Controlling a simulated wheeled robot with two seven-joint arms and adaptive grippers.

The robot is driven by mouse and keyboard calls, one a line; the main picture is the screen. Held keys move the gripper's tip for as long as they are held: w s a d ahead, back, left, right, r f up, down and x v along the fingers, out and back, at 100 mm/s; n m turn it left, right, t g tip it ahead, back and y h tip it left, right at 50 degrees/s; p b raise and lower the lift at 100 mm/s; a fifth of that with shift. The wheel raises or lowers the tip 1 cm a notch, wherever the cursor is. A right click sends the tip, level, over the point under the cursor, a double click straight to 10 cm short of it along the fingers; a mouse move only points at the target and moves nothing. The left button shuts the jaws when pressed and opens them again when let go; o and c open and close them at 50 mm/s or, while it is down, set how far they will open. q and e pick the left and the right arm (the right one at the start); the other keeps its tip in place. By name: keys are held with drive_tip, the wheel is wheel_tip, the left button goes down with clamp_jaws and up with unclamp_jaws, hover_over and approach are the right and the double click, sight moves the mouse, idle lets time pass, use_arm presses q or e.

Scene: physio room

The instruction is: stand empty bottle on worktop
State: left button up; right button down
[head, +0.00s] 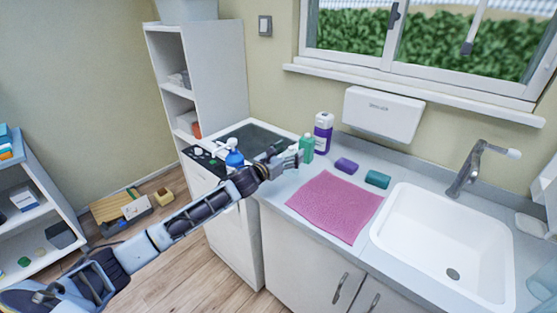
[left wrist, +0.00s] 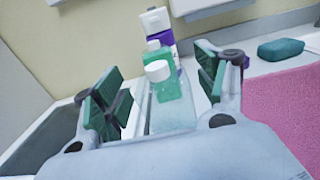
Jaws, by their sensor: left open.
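My left gripper (head: 285,157) is over the grey worktop (head: 290,186), beside the green bottle (head: 307,148). In the left wrist view its jaws (left wrist: 160,95) are open, with green pads on both sides. A clear, pale bottle with a white cap (left wrist: 172,112) is upright between the jaws, with a gap visible on each side. Its base is hidden, so I cannot tell whether it touches the worktop. The green bottle (left wrist: 160,62) is just behind it. My right gripper is not in view.
A purple bottle with a white top (head: 323,134) stands behind the green one. A purple sponge (head: 346,166), teal sponge (head: 377,179), pink cloth (head: 334,206) and white sink (head: 440,240) are to the right.

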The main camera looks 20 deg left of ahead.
use_arm(q)
drive_tip(key=shift+s+a, duration=0.1)
drive_tip(key=shift+s, duration=0.15)
drive_tip(key=shift+s+a, duration=0.1)
drive_tip(key=shift+s, duration=0.15)
drive_tip(key=shift+v, duration=1.95)
drive_tip(key=b+v, duration=0.1)
drive_tip(key=v, duration=0.6)
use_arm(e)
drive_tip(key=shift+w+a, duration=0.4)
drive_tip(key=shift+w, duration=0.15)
